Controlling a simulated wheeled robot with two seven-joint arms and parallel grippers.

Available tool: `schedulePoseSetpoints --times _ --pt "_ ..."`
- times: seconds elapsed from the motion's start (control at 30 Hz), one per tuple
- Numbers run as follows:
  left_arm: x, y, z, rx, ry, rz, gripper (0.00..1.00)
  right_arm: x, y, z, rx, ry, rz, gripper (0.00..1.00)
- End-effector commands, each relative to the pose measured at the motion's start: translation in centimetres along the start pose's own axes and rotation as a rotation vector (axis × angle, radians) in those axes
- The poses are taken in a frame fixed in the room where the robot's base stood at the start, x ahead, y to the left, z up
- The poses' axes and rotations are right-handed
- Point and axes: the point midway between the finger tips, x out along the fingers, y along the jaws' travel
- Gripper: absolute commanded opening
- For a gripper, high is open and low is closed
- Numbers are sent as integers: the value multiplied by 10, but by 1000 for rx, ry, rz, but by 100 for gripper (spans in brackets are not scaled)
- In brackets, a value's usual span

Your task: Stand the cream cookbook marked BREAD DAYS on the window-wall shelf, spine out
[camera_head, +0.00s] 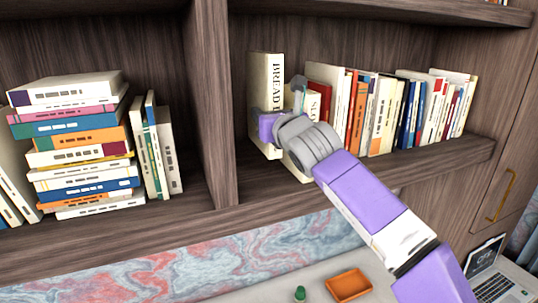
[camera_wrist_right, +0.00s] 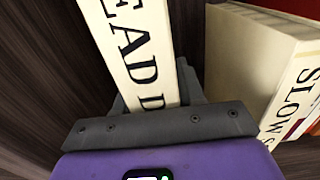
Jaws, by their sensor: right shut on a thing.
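The cream cookbook (camera_head: 266,82) stands upright, or nearly so, at the left end of the right shelf compartment in the head view. Its spine faces out, with BREAD readable in dark letters; my gripper covers the lower part. In the right wrist view the cookbook (camera_wrist_right: 136,50) shows the letters EAD D and rises from between my fingers. My right gripper (camera_head: 282,112) is shut on the cookbook low on its spine. Whether the book's bottom touches the shelf board (camera_head: 370,178) is hard to tell. My left gripper is not in view.
A cream book marked SLOW (camera_wrist_right: 285,85) stands just right of the held book, with a narrow gap between. A row of books (camera_head: 385,115) continues right. A wooden divider (camera_head: 212,100) stands to the left, with a book stack (camera_head: 80,145) beyond. An orange tray (camera_head: 348,285) lies below.

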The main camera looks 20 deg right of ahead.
Motion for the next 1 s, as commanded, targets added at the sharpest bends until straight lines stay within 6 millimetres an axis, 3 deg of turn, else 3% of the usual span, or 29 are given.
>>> schedulePoseSetpoints --times 0.23,0.53,0.8,1.0 --pt "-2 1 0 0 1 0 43 -1 1 -29 -2 -3 4 0" --pt "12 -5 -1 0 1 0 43 -1 0 -48 0 -5 3 0" --pt "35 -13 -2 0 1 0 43 -1 0 -78 0 -4 3 0" --pt "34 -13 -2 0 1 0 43 -1 1 -78 0 -4 3 0"
